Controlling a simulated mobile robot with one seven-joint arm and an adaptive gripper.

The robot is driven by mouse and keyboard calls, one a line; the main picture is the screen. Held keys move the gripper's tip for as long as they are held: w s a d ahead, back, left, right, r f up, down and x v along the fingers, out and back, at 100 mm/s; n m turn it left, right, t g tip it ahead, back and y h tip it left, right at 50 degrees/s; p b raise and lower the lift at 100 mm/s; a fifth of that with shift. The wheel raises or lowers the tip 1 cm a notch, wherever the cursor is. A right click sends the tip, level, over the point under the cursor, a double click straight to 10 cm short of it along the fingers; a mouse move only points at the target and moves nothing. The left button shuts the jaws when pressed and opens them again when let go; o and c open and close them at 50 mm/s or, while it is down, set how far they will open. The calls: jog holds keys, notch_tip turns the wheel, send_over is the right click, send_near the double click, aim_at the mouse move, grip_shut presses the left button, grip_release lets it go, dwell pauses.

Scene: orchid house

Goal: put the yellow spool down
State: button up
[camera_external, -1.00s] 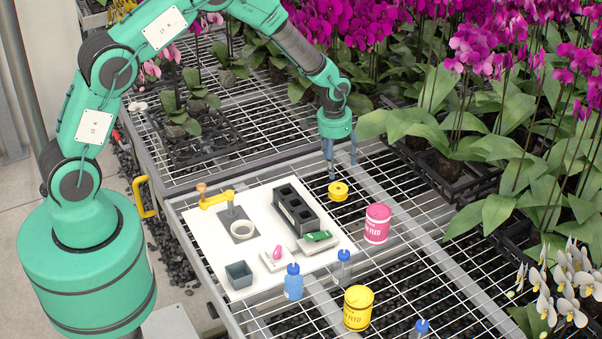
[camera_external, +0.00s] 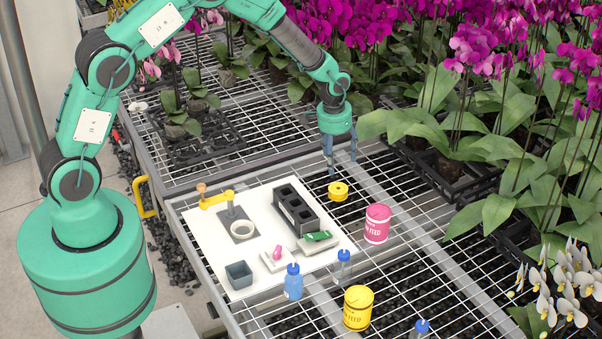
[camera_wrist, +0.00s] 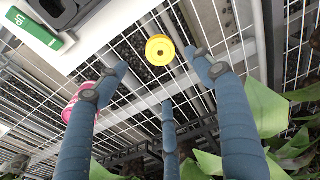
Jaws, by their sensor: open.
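The yellow spool (camera_external: 338,191) rests flat on the wire mesh bench (camera_external: 420,262), just right of the white board's back corner. My gripper (camera_external: 340,168) is above it with fingers pointing down. In the wrist view the yellow spool (camera_wrist: 160,50) lies beyond the fingertips, in the gap between the spread blue fingers (camera_wrist: 163,85). The fingers are open and apart from the spool, and nothing is held.
The white board (camera_external: 215,255) holds a black block with square holes (camera_external: 296,208), a grey pot (camera_external: 239,275) and a green-labelled item (camera_external: 318,236). A pink tub (camera_external: 377,223), yellow tub (camera_external: 358,308) and blue-capped bottles (camera_external: 293,283) stand nearby. Orchid leaves (camera_external: 425,130) crowd the right.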

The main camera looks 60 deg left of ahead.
jog(key=s+d+r+t, duration=0.1)
jog(key=s+r, duration=0.5)
jog(key=r, duration=0.5)
jog(key=s+d+r+m, duration=0.1)
jog(key=s+r, duration=0.5)
jog(key=r, duration=0.4)
jog(key=s+d+r+t, duration=0.15)
jog(key=s+r, duration=0.35)
jog(key=r, duration=0.6)
jog(key=s+d+r, duration=0.1)
jog(key=s+r, duration=0.2)
jog(key=s, duration=0.7)
jog(key=s+r+t, duration=0.1)
jog(key=s+r, duration=0.2)
jog(key=s, duration=0.7)
jog(key=s+d+r+m+t, duration=0.1)
jog(key=s+r, duration=0.2)
jog(key=s, duration=0.7)
jog(key=shift+s+d+r, duration=0.15)
jog(key=shift+d+r, duration=0.15)
jog(key=shift+r, duration=0.05)
notch_tip(320, 180, down, 2)
jog(key=shift+f+b, duration=0.1)
jog(key=shift+b, duration=1.05)
